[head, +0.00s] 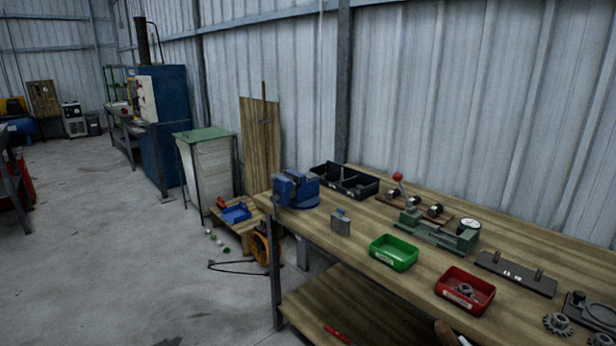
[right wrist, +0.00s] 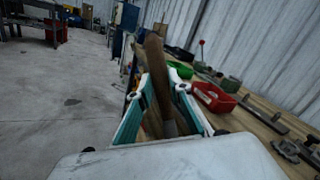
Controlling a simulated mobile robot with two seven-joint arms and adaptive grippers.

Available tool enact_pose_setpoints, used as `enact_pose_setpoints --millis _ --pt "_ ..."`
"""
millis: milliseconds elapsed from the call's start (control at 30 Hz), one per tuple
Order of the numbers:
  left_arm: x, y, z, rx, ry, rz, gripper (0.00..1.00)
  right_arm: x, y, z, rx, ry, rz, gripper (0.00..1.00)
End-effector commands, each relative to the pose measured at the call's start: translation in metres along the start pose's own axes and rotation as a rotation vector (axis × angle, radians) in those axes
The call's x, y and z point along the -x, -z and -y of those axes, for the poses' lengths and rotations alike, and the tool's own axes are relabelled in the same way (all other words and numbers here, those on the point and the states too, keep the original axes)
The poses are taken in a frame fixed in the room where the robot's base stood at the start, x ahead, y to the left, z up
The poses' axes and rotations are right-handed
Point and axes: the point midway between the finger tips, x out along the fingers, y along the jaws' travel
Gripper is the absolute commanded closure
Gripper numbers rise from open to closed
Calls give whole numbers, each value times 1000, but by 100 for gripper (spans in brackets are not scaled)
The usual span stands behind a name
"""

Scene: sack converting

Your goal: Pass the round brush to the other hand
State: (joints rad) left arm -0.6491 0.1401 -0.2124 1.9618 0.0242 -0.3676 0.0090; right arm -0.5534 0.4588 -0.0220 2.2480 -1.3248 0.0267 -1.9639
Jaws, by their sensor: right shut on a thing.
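The round brush shows in the right wrist view as a long brown wooden handle (right wrist: 156,70), standing up between the fingers of my right gripper (right wrist: 164,92). That gripper is shut on it, with one white and teal finger on each side. The part lower down between the fingers is dark and blurred, so I cannot make out the bristles. In the head view only a wooden end of the brush (head: 445,333) shows at the bottom edge, in front of the bench. My left gripper is in neither view.
The wooden workbench (head: 345,265) carries a green bin (head: 393,253), a red bin (head: 465,290), a blue vise (head: 296,190), a green fixture (head: 425,236) and gears. A red-handled item (head: 337,334) lies on the lower shelf. Open concrete floor (head: 130,250) is at left.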

Motion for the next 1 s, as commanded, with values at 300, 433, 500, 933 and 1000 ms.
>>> enact_pose_setpoints --millis 300,433,500,933,1000 --pt "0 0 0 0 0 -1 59 -4 -7 -8 1 70 -37 100" --pt "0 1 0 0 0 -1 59 -9 -13 -13 1 135 -72 100" --pt "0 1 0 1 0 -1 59 -11 -16 -16 3 167 -90 100" --pt "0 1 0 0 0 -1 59 -20 -28 -21 17 280 -156 100" --pt "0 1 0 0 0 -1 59 -20 -28 -21 18 281 -156 100"
